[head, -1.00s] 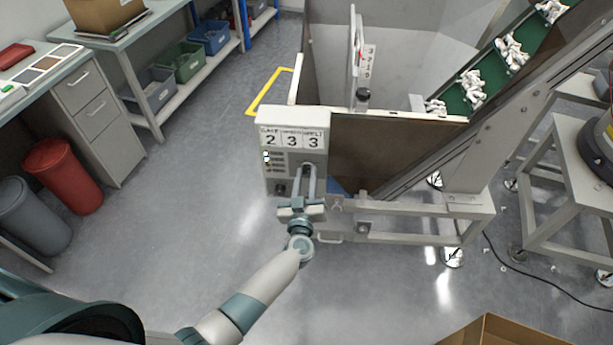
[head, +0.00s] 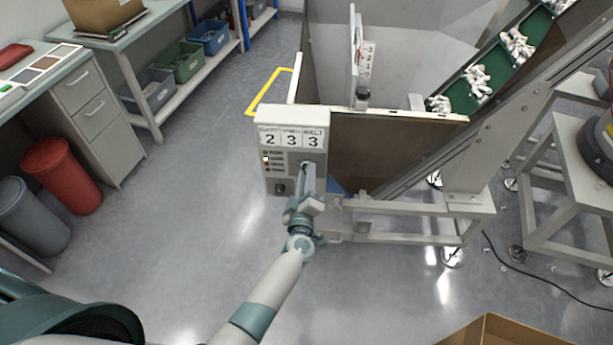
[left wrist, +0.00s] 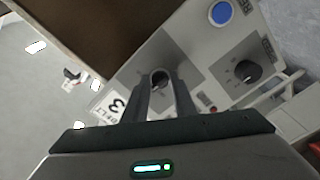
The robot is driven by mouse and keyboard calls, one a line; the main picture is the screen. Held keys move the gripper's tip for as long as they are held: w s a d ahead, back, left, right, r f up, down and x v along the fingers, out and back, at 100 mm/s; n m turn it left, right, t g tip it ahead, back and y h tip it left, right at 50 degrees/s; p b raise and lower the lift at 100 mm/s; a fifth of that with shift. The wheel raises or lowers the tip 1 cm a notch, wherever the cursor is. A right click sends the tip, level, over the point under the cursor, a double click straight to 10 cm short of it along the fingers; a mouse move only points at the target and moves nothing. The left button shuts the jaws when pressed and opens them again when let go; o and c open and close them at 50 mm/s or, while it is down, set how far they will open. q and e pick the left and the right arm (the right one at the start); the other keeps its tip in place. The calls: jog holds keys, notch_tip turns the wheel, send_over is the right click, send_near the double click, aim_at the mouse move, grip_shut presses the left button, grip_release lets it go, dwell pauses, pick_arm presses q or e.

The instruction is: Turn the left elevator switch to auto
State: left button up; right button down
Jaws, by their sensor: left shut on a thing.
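The control box (head: 292,119) stands at the front left corner of the hopper, with number displays reading 2, 3 and 3. My left gripper (head: 308,172) reaches its front face from below, under the rightmost display. In the left wrist view, the left gripper (left wrist: 160,84) has its two fingers on either side of a dark rotary switch (left wrist: 159,76) and is shut on it. The fingers partly hide the switch, and its pointer setting is not readable. A second black knob (left wrist: 243,72) sits apart on the same panel. My right gripper is not in view.
A blue button (left wrist: 221,13) and a small red part (left wrist: 213,109) are on the panel. The hopper (head: 375,150) and green conveyor (head: 480,85) with white parts stand to the right. Floor left of the box is clear up to the workbench (head: 90,95).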

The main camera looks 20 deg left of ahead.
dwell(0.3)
pick_arm(q)
jog(key=o, duration=1)
jog(key=shift+s, duration=0.1)
jog(key=p+v, duration=0.3)
jog(key=v, duration=1.4)
jog(key=shift+s, duration=0.15)
jog(key=shift+f, duration=0.15)
